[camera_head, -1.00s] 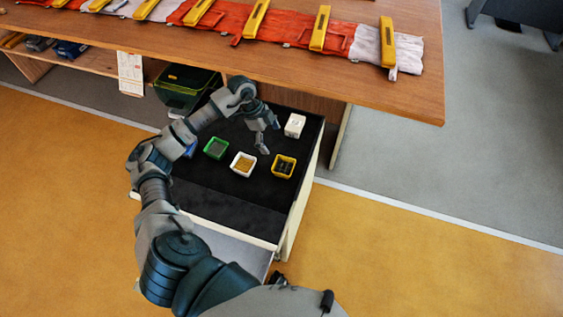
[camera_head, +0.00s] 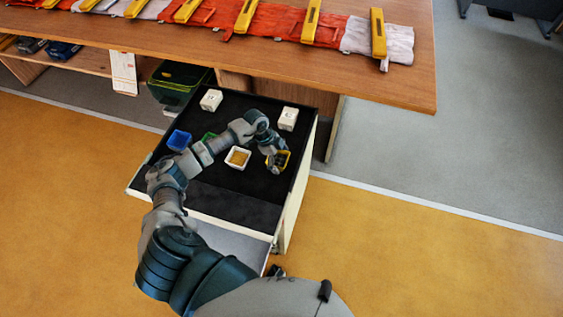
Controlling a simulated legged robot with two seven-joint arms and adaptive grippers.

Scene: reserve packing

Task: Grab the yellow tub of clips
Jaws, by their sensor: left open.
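The yellow tub of clips (camera_head: 286,158) stands in the right part of the open drawer, with dark contents. My left gripper (camera_head: 276,163) is open and down at this tub, its fingers covering part of it. I cannot tell whether the fingers touch the tub. My right gripper is not in view.
The black-lined drawer (camera_head: 235,195) also holds a white tub (camera_head: 238,158) with yellowish contents, a blue tub (camera_head: 179,140), a mostly hidden green tub (camera_head: 209,136) and two white boxes (camera_head: 211,100) (camera_head: 288,119). The wooden tabletop (camera_head: 390,85) overhangs behind.

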